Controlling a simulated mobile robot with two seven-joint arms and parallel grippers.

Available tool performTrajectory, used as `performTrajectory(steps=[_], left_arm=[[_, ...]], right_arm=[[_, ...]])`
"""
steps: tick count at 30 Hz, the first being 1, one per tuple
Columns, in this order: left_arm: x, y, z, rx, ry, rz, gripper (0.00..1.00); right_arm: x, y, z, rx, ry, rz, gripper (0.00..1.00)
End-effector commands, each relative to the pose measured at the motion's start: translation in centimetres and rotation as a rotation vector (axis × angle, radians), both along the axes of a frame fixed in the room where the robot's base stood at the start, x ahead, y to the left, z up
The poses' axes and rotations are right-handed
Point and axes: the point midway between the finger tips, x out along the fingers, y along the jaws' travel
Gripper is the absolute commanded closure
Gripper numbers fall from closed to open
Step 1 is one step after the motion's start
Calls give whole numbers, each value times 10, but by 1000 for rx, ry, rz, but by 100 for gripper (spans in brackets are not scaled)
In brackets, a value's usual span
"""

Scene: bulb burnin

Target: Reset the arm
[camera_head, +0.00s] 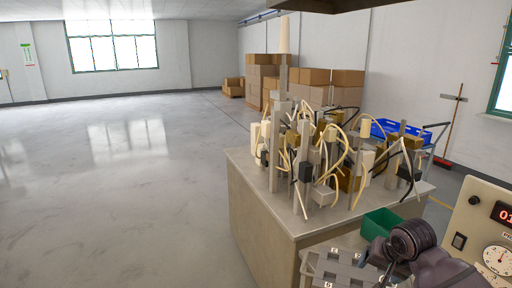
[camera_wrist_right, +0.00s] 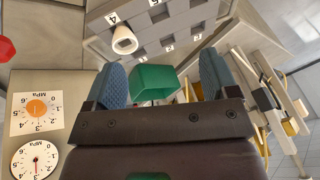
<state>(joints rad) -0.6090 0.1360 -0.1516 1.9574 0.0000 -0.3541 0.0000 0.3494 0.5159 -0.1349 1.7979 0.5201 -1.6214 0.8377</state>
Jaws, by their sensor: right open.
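My right arm comes in at the lower right of the head view. My right gripper (camera_wrist_right: 162,75) shows in the right wrist view with its two blue-padded fingers spread apart and nothing held between them. A green bin (camera_wrist_right: 153,82) shows beyond the gap between the fingers; the bin also shows in the head view (camera_head: 381,223). A grey numbered rack (camera_wrist_right: 172,30) lies beyond the fingertips, with a white round-ended piece (camera_wrist_right: 124,39) by its label 4. My left gripper is in neither view.
A bench (camera_head: 262,208) carries a dense cluster of posts and cables (camera_head: 310,150). A panel with gauges (camera_head: 487,235) stands close on the right of my arm. Cardboard boxes (camera_head: 315,77) and a blue crate (camera_head: 398,132) stand behind. The floor (camera_head: 110,190) on the left is clear.

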Motion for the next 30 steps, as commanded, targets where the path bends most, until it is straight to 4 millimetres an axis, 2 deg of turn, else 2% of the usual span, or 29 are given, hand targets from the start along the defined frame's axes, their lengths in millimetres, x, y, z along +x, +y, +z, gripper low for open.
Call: performTrajectory(steps=[3, 6, 11, 14, 17, 22, 26, 30], left_arm=[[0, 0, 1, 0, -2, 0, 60], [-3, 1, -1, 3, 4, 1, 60], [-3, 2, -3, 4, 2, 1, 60], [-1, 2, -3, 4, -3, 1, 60], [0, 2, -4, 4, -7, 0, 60], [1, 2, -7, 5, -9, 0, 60], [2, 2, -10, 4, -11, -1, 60], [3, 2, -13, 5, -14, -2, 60]], right_arm=[[22, 10, 12, -48, -198, 129, 20], [31, 18, 13, -106, -360, 234, 20], [26, 27, 1, -225, -585, 371, 20], [11, 33, -14, -309, -706, 438, 20], [-13, 37, -35, -395, -805, 488, 20], [-66, 40, -73, -501, -888, 522, 20], [-113, 41, -107, -529, -879, 511, 20], [-169, 39, -150, -505, -790, 474, 20]])
